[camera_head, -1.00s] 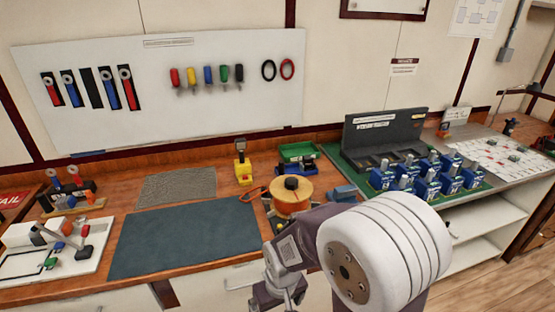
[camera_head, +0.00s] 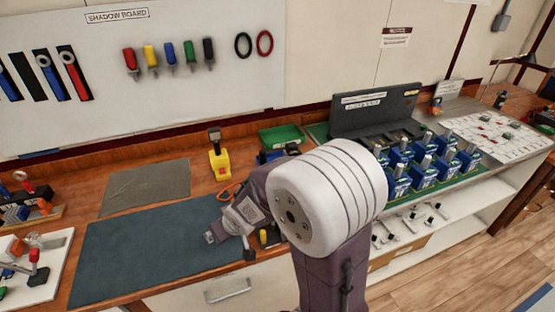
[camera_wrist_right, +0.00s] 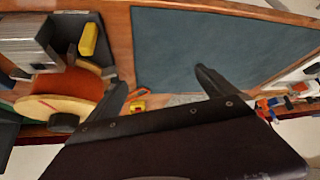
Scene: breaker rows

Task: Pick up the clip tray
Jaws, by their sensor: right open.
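My right gripper (camera_head: 231,245) is over the right end of the dark mat near the bench front. In the right wrist view its two fingers (camera_wrist_right: 163,88) are spread with nothing between them. Beside one finger is a dark holder (camera_wrist_right: 108,48) with a yellow block and a grey ridged stack, next to an orange spool (camera_wrist_right: 75,84). In the head view my arm hides most of that spot. A green tray (camera_head: 283,137) stands at the back of the bench. I cannot tell which of these is the clip tray. My left gripper is not in view.
The dark mat (camera_head: 150,245) is clear. A yellow tool (camera_head: 219,160) stands behind it. Blue boxes (camera_head: 424,170) stand in rows at the right, before a dark rack (camera_head: 375,112). Several small clamps (camera_head: 400,228) lie on the shelf below. A white board (camera_head: 40,262) is at left.

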